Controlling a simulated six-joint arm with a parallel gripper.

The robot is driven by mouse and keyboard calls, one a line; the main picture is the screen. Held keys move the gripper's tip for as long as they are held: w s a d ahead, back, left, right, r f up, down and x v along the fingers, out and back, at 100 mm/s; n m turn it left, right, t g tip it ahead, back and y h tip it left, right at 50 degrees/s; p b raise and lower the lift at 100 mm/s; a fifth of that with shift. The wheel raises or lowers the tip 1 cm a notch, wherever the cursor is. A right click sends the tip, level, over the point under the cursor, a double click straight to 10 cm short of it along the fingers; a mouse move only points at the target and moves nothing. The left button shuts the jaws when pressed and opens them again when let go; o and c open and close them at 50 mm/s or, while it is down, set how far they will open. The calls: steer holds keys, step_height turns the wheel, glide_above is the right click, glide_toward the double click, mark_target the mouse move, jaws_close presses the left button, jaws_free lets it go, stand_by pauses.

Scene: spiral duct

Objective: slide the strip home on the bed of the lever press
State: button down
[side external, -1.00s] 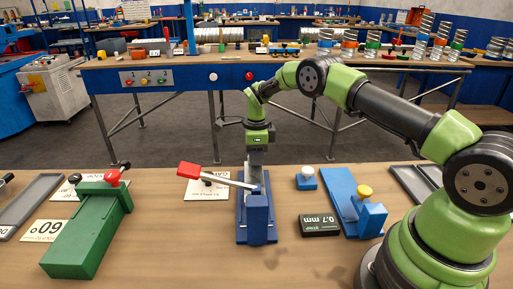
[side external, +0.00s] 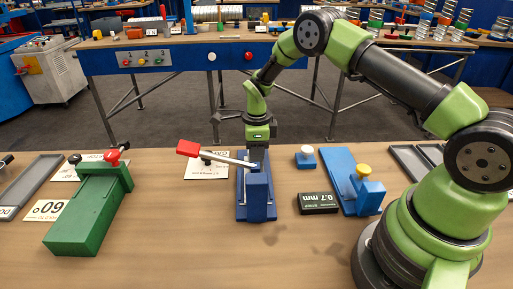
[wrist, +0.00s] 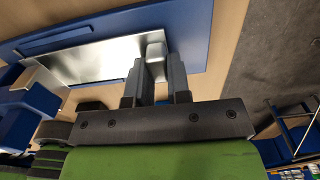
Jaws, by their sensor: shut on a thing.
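The blue lever press (side external: 258,197) stands at the table's middle, its lever with a red handle (side external: 188,148) reaching left. My gripper (side external: 257,160) points down just behind it; its fingertips are partly hidden by the press in the side view. In the wrist view the silver strip (wrist: 100,62) lies flat along the blue bed (wrist: 188,28), between dark blue side rails (wrist: 55,40). My gripper's fingers (wrist: 155,75) are shut on a pale raised block at the strip's right end. The strip's left end is near the blue press parts; whether it touches a stop is unclear.
A green tool (side external: 92,205) stands left of the press. To the right are a black 0.7 mm block (side external: 317,202), a small blue piece with a white knob (side external: 306,158) and a blue fixture with a yellow knob (side external: 360,185). The front table is clear.

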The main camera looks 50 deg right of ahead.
steer(key=shift+s+a+f, duration=0.1)
steer(key=shift+s+a, duration=0.1)
steer(key=shift+a, duration=0.05)
stand_by(0.6)
steer(key=shift+c, duration=2.2)
jaws_free()
steer(key=shift+r, duration=3.5)
